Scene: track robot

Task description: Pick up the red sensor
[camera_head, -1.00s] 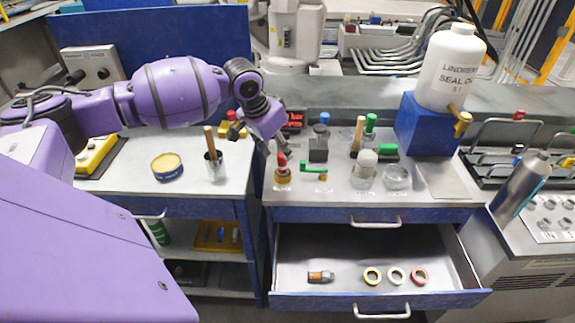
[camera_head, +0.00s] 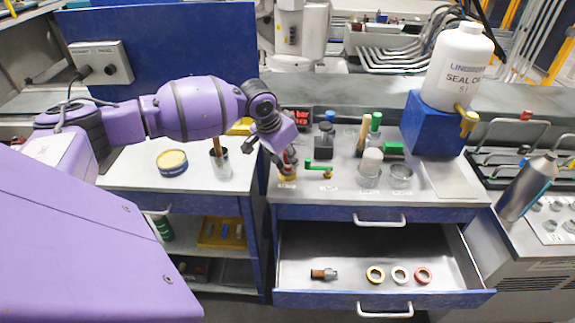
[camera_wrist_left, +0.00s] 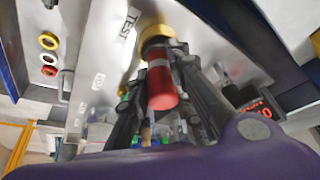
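In the head view the sensor (camera_head: 288,158) is partly hidden by my left gripper (camera_head: 279,168) on the bench top. The gripper's two dark fingers (camera_wrist_left: 160,65) lie on either side of the sensor, with a gap visible along its red body. The fingers look open; contact near the tips is unclear. My right gripper is not in view.
A green valve handle (camera_head: 320,166) stands just right of the sensor, with a black-bodied blue-capped part (camera_head: 324,138) behind. A red-lit display (camera_head: 297,118) is at the back. The open drawer (camera_head: 350,263) below holds rings and a brown fitting (camera_head: 323,274).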

